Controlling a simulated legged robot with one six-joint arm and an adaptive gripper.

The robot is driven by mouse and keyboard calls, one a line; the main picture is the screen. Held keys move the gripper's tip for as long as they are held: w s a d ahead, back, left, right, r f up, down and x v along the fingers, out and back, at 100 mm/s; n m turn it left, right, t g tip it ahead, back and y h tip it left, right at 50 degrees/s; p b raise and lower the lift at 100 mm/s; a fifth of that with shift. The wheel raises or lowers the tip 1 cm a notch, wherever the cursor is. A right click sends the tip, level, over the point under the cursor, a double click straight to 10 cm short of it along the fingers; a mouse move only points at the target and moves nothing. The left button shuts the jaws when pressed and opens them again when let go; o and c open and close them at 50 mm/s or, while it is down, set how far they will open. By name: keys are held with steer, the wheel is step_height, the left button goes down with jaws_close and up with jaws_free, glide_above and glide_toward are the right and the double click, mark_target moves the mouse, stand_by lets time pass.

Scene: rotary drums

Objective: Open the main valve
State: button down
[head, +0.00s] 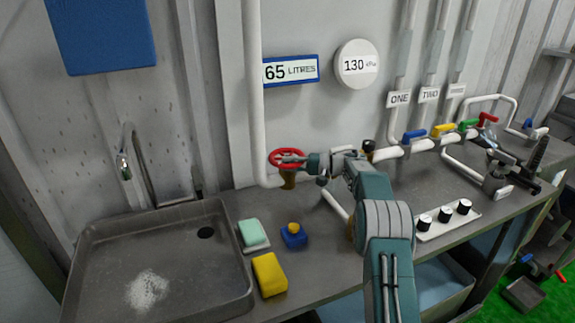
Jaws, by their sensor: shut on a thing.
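A red handwheel valve (276,154) sits on the white pipe at the back of the counter, above a brass-coloured body. It appears to be the main valve. My gripper (291,159) reaches it from the right and is shut on the wheel, with its fingers across the wheel's middle. My teal and grey arm comes up from the bottom of the view and hides part of the counter and pipes behind it. The exact finger contact is too small to make out.
A sink (85,270) with a tap (124,165) lies left. A green sponge (253,232), yellow sponge (269,274) and blue item (293,237) lie on the counter. Coloured valve levers (442,130) and black knobs (445,215) stand right.

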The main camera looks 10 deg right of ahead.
steer(key=shift+w+d+f+n+g+y, duration=0.1)
steer(key=shift+d+f+n+g+y, duration=0.1)
steer(key=shift+n+g, duration=0.45)
steer(key=shift+d+f+n+g+y, duration=0.15)
steer(key=shift+n+g, duration=0.1)
steer(key=shift+g, duration=0.7)
steer(key=c, duration=0.6)
jaws_free()
steer(key=shift+o, duration=0.2)
steer(key=shift+w+r, duration=0.1)
steer(key=shift+w, duration=0.05)
steer(key=shift+a+r+t, duration=0.15)
steer(key=shift+r+t, duration=0.05)
steer(key=shift+t, duration=0.3)
steer(key=shift+a+m+t, duration=0.15)
steer(key=shift+m+t, duration=0.65)
steer(key=shift+t, duration=0.1)
